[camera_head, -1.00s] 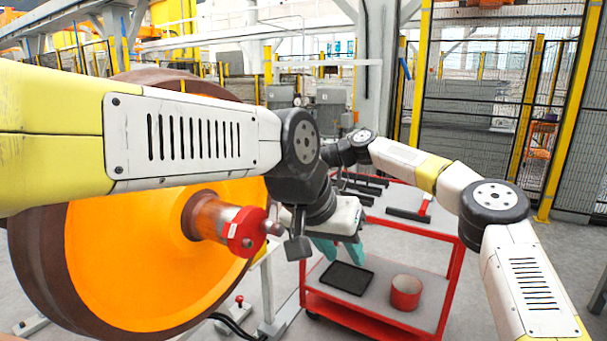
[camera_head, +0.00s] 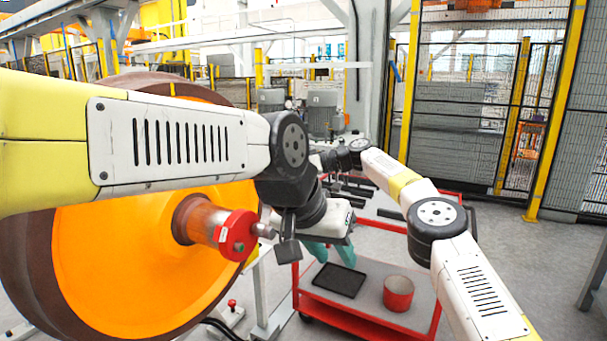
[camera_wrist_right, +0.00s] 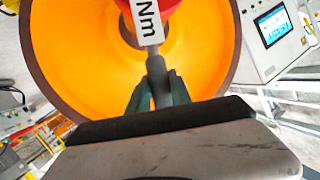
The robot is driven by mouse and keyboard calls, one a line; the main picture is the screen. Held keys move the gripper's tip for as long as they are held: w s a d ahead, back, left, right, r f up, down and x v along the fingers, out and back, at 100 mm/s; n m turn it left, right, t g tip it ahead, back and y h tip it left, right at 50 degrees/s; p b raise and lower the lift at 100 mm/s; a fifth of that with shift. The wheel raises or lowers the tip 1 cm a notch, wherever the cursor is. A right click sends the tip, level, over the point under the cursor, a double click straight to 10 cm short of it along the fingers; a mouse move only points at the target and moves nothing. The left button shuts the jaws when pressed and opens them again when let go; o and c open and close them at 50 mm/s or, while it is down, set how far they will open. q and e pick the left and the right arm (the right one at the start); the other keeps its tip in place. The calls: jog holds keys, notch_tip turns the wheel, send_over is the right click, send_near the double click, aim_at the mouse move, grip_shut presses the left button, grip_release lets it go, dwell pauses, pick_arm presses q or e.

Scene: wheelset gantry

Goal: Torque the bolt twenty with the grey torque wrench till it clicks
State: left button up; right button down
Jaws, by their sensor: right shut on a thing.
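The grey torque wrench (camera_wrist_right: 160,82) shows in the right wrist view, with a white "Nm" label (camera_wrist_right: 147,22) on its upper part. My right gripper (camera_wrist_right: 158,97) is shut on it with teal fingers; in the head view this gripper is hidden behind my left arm. The large orange wheel (camera_head: 130,270) with a brown rim stands at the left, its axle end carrying a red cap (camera_head: 237,236). The wheel also fills the back of the right wrist view (camera_wrist_right: 85,50). I cannot make out bolt twenty. My left gripper (camera_head: 331,253) points down, teal fingers apart and empty.
A grey box with a screen (camera_wrist_right: 272,35) is at the wrist view's right.

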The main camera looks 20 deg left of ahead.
jog(key=shift+r, duration=0.1)
jog(key=shift+s+r, duration=0.2)
jog(key=shift+s, duration=0.35)
jog(key=shift+s+a+r+n+t+h, duration=0.15)
jog(key=shift+s+n+t, duration=0.15)
jog(key=shift+s, duration=0.3)
jog(key=shift+s+r+n+t+h, duration=0.1)
jog(key=shift+s+n+t+h, duration=0.1)
jog(key=shift+s+n, duration=0.3)
jog(key=shift+s, duration=0.3)
jog(key=shift+n+t, duration=0.8)
jog(key=shift+n, duration=0.1)
jog(key=s, duration=0.4)
jog(key=shift+a, duration=0.2)
